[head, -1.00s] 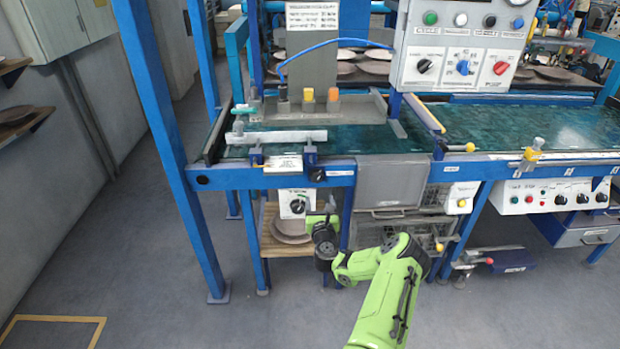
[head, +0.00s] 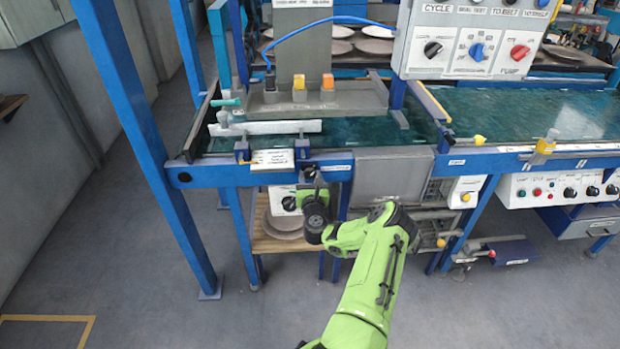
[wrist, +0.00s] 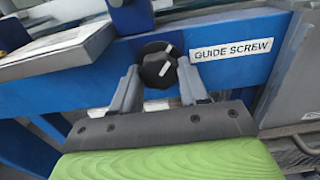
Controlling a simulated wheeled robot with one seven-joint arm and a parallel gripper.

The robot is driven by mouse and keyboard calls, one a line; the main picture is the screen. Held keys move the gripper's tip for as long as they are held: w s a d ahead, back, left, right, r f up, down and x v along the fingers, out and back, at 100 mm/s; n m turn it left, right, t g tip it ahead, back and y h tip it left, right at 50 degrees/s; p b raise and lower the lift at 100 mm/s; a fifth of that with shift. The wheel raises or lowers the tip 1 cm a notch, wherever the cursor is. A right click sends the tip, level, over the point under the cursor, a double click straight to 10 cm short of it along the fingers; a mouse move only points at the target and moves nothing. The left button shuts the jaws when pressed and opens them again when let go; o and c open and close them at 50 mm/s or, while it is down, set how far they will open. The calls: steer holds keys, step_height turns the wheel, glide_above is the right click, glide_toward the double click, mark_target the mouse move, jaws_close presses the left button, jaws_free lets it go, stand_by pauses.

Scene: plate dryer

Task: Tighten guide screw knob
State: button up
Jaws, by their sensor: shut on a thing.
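The guide screw knob (wrist: 158,67) is black with a white pointer mark. It sits on the blue front rail (wrist: 225,37), left of the label reading GUIDE SCREW (wrist: 231,49). My gripper (wrist: 157,76) has one grey finger on each side of the knob and is shut on it. In the head view my gripper (head: 311,184) is at the rail below the conveyor. The knob there is mostly hidden behind it.
A grey panel (head: 393,178) is right of the knob, beside wire baskets. A white guide bar (head: 265,127) lies above on the green conveyor (head: 540,115). A control box (head: 475,45) stands above. A wooden shelf (head: 285,243) with plates is below.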

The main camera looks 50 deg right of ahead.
steer(key=shift+c, duration=1.2)
steer(key=shift+n, duration=0.3)
steer(key=n, duration=0.4)
steer(key=n+b, duration=0.1)
steer(key=n, duration=0.4)
steer(key=n+b, duration=0.1)
steer(key=n, duration=0.4)
steer(key=shift+b, duration=0.3)
steer(key=n+b, duration=0.1)
steer(key=n, duration=0.4)
steer(key=shift+s, duration=0.1)
steer(key=shift+n, duration=0.3)
